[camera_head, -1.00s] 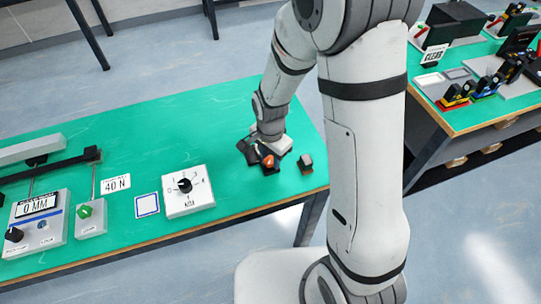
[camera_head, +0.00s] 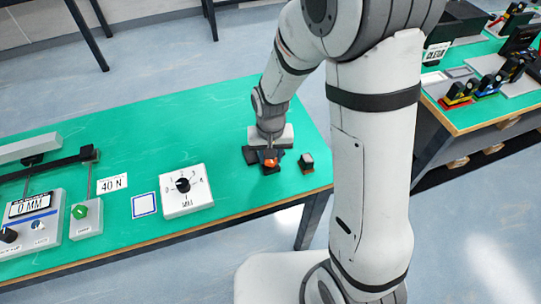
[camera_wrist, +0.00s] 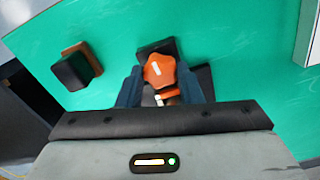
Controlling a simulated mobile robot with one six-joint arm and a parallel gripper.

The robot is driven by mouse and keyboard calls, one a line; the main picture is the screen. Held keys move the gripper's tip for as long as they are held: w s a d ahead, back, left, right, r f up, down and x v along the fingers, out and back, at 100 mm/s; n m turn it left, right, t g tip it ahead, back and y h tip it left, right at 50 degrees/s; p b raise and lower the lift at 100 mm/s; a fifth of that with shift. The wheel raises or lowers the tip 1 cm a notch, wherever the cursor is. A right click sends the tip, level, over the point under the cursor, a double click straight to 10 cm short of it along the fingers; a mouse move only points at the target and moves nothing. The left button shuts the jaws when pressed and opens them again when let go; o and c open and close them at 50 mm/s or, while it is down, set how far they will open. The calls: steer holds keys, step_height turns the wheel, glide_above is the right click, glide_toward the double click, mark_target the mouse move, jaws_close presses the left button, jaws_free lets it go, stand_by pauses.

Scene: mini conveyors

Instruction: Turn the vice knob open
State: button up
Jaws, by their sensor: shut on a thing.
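The vice knob is an orange, lobed knob (camera_wrist: 159,70) with a white mark, seen in the middle of the wrist view. In the head view the orange knob (camera_head: 271,159) shows just below my wrist. My gripper (camera_wrist: 158,82) has its two dark blue fingers on either side of the knob and is shut on it. The dark vice body (camera_wrist: 204,80) lies under and beside the knob, partly hidden by the fingers. A smaller orange part with a white mark shows just below the knob, between the fingers.
A small dark block with a brown side (camera_head: 306,162) stands right of the vice, near the table edge. A white dial box (camera_head: 187,191), a blue-framed square and a 40 N card (camera_head: 113,184) are to the left. Green table is clear behind the vice.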

steer(key=n, duration=0.4)
steer(key=shift+n+b, duration=0.3)
steer(key=shift+b, duration=0.05)
steer(key=shift+n, duration=1.9)
steer(key=o, duration=1)
steer(key=shift+c, duration=0.2)
step_height(320, 180, up, 8)
steer(key=shift+f, duration=0.1)
